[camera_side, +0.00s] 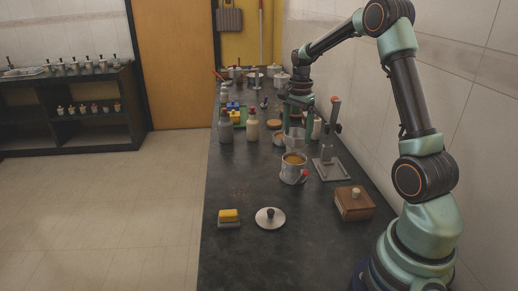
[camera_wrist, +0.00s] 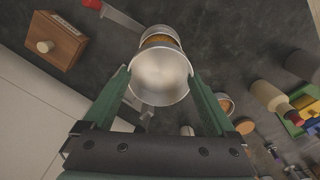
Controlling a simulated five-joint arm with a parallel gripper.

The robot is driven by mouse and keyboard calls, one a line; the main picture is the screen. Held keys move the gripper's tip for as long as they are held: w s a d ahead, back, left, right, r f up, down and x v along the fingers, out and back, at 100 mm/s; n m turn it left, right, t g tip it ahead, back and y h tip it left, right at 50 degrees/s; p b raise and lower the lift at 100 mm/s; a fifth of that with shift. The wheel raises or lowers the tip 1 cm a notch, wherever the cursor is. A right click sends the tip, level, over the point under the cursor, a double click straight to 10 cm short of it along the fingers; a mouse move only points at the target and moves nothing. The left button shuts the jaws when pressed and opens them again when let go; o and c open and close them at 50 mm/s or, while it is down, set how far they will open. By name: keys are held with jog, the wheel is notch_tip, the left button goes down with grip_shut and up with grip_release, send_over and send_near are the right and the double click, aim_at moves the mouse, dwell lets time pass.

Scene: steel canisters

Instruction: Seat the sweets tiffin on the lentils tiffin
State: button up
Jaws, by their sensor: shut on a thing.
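The lentils tiffin (camera_side: 293,174) appears to be the steel canister standing upright on the dark counter, with orange contents at its top. In the wrist view it shows partly (camera_wrist: 160,38) behind the held tiffin. My gripper (camera_side: 295,134) is shut on a steel canister, which I take as the sweets tiffin (camera_side: 294,142). It also shows in the wrist view (camera_wrist: 160,78), between the two green fingers, with a plain, pale round face toward the camera. The held tiffin is above and a little behind the lentils tiffin in the side view. Contact between them cannot be told.
A metal stand with an upright lever (camera_side: 329,168) is close on the right. A wooden box (camera_side: 354,203), a round lid (camera_side: 270,218) and a yellow sponge (camera_side: 229,216) lie nearer. Bottles (camera_side: 252,126) and other vessels crowd the counter behind.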

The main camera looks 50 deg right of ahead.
jog(key=shift+f, duration=2.45)
jog(key=shift+f, duration=0.6)
jog(key=o, duration=1)
jog(key=shift+o, duration=0.2)
jog(key=shift+r, duration=0.1)
jog(key=shift+r, duration=2.9)
jog(key=shift+a, duration=0.1)
jog(key=s+a+r+n+t, duration=0.3)
jog(key=a+r+n, duration=0.7)
jog(key=a, duration=0.4)
jog(key=s+a+n+t, duration=0.2)
jog(key=s+a+n, duration=0.6)
jog(key=a+n, duration=0.1)
jog(key=shift+a+r+n+t, duration=0.25)
jog(key=shift+a+n+t, duration=0.05)
jog(key=shift+a, duration=0.15)
